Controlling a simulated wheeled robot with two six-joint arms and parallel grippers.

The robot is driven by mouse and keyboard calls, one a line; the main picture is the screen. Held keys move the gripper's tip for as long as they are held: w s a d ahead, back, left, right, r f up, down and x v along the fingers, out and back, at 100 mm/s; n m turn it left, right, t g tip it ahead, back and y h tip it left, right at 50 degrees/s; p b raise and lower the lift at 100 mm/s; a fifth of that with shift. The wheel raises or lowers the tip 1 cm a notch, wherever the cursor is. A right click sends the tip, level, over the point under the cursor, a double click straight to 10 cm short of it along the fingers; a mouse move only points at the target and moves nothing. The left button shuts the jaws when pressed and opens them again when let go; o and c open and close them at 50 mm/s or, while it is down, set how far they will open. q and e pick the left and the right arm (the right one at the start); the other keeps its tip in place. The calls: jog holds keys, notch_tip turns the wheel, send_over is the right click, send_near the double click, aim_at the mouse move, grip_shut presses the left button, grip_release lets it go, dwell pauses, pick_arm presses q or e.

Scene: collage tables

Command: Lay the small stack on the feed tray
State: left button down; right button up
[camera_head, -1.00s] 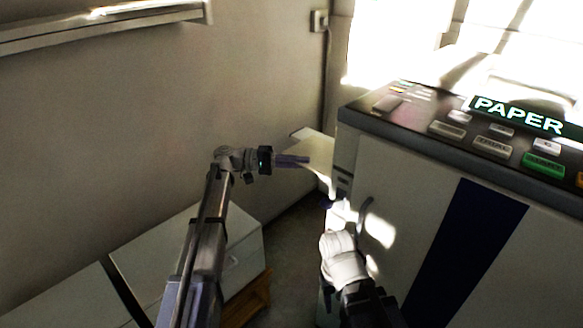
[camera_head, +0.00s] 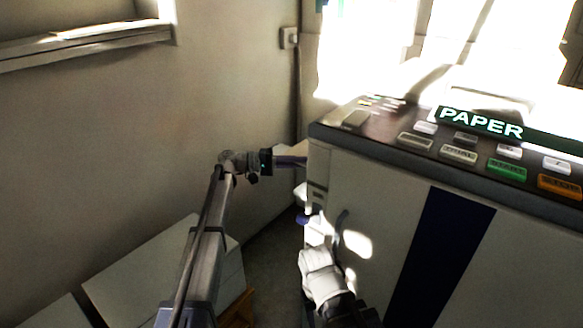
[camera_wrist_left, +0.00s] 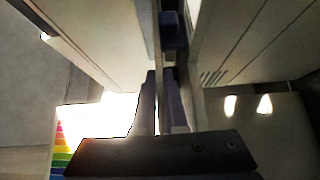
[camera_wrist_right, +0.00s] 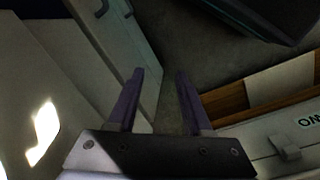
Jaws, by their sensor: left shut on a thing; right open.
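My left gripper (camera_head: 290,161) is at the left side of the PAPER machine (camera_head: 375,195), shut on the small stack (camera_head: 298,149). Only a pale sliver of the stack shows in the head view; the machine's corner hides the rest. In the left wrist view the fingers (camera_wrist_left: 164,100) are close together, with a thin pale edge between them. A pale part (camera_head: 301,194) sticks out low on the machine's left side; I cannot tell if it is the feed tray. My right gripper (camera_wrist_right: 158,100) is open and empty above the floor; its fingers are unclear in the head view.
White boxes (camera_head: 150,275) stand along the wall at lower left. Boxes on a wooden pallet (camera_wrist_right: 240,98) show in the right wrist view. A handle (camera_head: 341,222) juts from the machine's front.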

pick_arm(q)
jog(key=shift+w+d+f+b, duration=0.15)
jog(key=shift+w+f+b, duration=0.05)
jog(key=shift+f+b, duration=0.65)
jog(key=shift+w+d+f+b, duration=0.15)
jog(key=shift+f+b, duration=0.6)
jog(key=shift+f, duration=0.05)
jog(key=shift+s, duration=0.1)
jog(key=c, duration=1.1)
grip_release()
jog(key=shift+o, duration=0.8)
jog(key=shift+a, duration=0.25)
jog(key=shift+o, duration=0.2)
jog(key=a, duration=0.7)
jog(key=shift+a+r, duration=0.2)
jog(key=shift+r, duration=0.05)
